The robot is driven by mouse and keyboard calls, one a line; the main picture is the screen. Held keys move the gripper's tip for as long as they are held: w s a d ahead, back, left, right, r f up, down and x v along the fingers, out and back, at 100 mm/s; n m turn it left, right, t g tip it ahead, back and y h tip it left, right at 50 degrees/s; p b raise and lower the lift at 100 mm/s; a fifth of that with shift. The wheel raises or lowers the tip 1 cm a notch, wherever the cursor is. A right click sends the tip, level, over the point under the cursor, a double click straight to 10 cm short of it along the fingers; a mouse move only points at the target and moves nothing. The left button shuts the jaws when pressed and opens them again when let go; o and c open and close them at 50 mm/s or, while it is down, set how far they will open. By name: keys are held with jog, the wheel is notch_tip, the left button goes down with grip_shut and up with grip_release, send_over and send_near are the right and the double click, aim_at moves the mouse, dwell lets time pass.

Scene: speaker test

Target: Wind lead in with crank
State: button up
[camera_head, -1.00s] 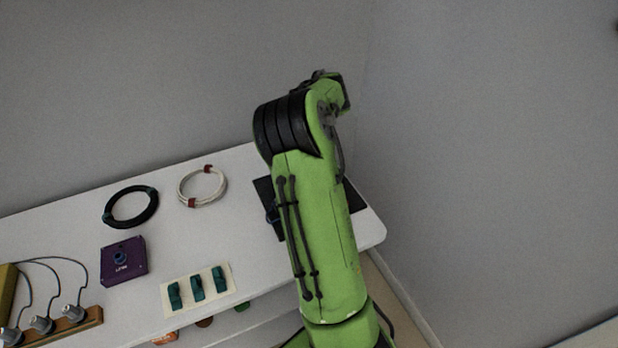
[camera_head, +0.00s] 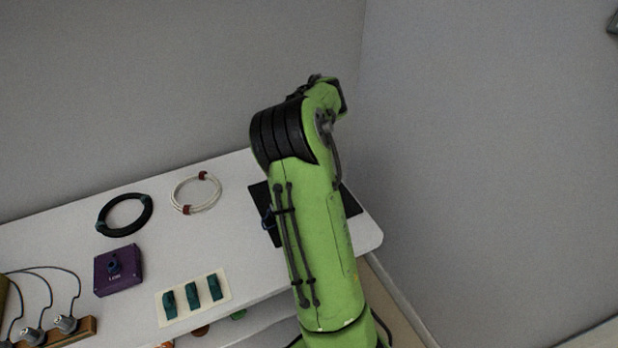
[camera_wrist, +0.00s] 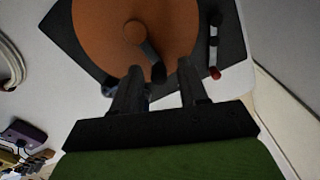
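An orange disc (camera_wrist: 90,28), likely the reel, sits on a black base (camera_wrist: 228,35) in the wrist view. A dark crank (camera_wrist: 143,42) runs from its hub, and the crank's dark knob (camera_wrist: 158,73) points toward my gripper. My gripper (camera_wrist: 160,66) is open, one finger on each side of the knob; I cannot tell whether either touches it. In the head view my arm hides the gripper and reel, leaving part of the black base (camera_head: 351,202) visible.
The white table (camera_head: 75,215) also holds a black cable coil (camera_head: 104,223), a white cable coil (camera_head: 176,197), a purple box (camera_head: 118,277) and a card with green pieces (camera_head: 183,314). Grey walls stand behind and to the right.

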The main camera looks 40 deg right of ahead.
notch_tip(320, 180, up, 16)
jog(key=p, duration=0.7)
jog(key=shift+f, duration=0.15)
